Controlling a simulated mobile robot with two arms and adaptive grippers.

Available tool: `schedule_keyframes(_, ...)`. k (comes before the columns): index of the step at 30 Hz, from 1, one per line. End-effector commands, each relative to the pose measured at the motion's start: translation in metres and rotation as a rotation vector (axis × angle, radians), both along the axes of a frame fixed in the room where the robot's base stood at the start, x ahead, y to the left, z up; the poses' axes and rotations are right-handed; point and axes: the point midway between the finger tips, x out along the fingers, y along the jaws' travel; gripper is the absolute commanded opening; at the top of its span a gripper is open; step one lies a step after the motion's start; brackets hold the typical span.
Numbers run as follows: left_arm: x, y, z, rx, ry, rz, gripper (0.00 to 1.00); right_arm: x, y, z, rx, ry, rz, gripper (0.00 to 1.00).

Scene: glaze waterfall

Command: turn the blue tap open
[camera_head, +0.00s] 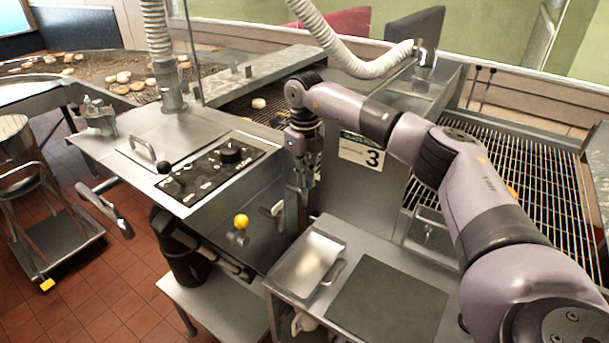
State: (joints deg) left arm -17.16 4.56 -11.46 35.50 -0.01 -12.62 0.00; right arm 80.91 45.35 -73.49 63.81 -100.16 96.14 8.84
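I cannot make out a blue tap; one may be hidden behind my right gripper. My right arm reaches in from the right and bends down. My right gripper (303,188) points down in front of the glaze machine, beside the number 3 sign. Its fingers are small and blend with the metal, so their opening is unclear. A yellow ball knob (241,221) sits on the machine's front, left of my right gripper. A small metal handle (275,210) is between them. I cannot identify my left gripper.
A control panel (215,170) with black knobs tops the machine. A metal pan (310,264) and a dark board (388,308) lie on a low table below the gripper. A wire conveyor (530,160) is at right. A cart (50,230) stands left on red tiles.

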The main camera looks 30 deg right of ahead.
Motion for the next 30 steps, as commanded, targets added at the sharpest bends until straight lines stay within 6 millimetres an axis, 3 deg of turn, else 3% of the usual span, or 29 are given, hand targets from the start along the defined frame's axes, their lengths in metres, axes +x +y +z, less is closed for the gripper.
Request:
schedule_keyframes(14,-0.0002,0.0,0.0005,0.0,0.0,0.0,0.4,0.001,-0.0005,0.0016,0.0,-0.004,0.015,0.0)
schedule_keyframes(24,-0.0002,0.0001,0.0004,0.0,0.0,0.0,0.4,0.0005,-0.0003,0.0007,0.0,-0.002,0.015,0.24)
schedule_keyframes(30,-0.0002,0.0001,0.0003,0.0,0.0,0.0,0.4,0.0002,-0.0002,0.0003,0.0,-0.001,0.015,0.24)
